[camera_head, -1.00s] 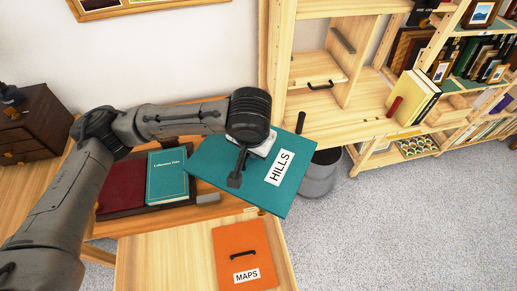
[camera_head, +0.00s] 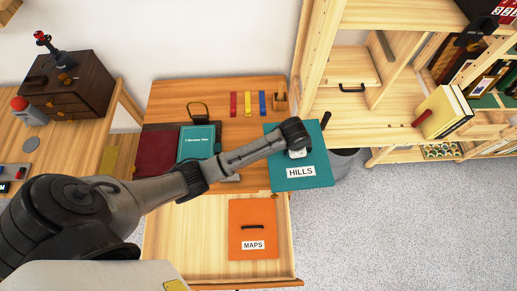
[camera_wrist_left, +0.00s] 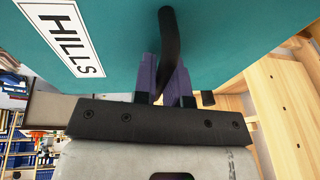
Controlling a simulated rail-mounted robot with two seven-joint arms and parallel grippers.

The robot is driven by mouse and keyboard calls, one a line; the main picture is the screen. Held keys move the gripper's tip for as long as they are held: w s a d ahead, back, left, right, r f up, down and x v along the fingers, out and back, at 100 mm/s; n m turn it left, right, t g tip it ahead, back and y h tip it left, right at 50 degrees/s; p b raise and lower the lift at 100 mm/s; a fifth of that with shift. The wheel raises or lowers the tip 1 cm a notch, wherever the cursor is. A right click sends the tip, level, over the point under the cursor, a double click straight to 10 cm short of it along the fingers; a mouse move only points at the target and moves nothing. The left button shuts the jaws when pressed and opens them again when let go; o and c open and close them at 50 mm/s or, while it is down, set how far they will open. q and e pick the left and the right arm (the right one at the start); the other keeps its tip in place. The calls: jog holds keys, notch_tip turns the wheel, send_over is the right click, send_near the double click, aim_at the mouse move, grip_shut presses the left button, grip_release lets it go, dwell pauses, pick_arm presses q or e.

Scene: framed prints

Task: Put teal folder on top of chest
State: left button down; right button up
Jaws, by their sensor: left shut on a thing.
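The teal folder (camera_head: 318,175), labelled HILLS, hangs over the right edge of the desk. My left gripper (camera_head: 297,153) is shut on the folder's black handle. In the left wrist view, the purple fingers (camera_wrist_left: 166,78) close around that handle, and the folder's teal face (camera_wrist_left: 220,30) fills the top. A dark wooden chest (camera_head: 92,88) with small drawers stands at the far left. A red-and-black object (camera_head: 48,43) stands on its top, toward the back left. My right gripper is not in view.
An orange MAPS folder (camera_head: 253,212) lies in the open drawer (camera_head: 185,240). A teal book (camera_head: 191,146) lies on a dark red folder (camera_head: 156,152). A small caddy (camera_head: 280,103) and coloured strips are at the desk's back. Pale wooden shelves (camera_head: 350,105) stand right.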

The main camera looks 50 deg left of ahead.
pick_arm(q)
jog(key=shift+s+a+f+m, duration=0.2)
jog(key=shift+s+a+f, duration=0.2)
jog(key=shift+f, duration=0.25)
jog(key=shift+s+a+f+m, duration=0.2)
jog(key=shift+s+a+f, duration=0.05)
jog(key=shift+a+f, duration=0.3)
jog(key=a+f, duration=0.2)
jog(key=a, duration=0.1)
jog(key=a+f, duration=0.2)
jog(key=a, duration=0.2)
jog(key=s+a+f+b, duration=0.1)
jog(key=a+f, duration=0.1)
jog(key=a, duration=0.1)
jog(key=shift+a+f, duration=0.2)
jog(key=shift+f+b, duration=0.4)
jog(key=shift+f, duration=1.55)
jog(key=shift+f, duration=0.15)
jog(key=c, duration=1.2)
grip_release()
jog(key=shift+o, duration=0.2)
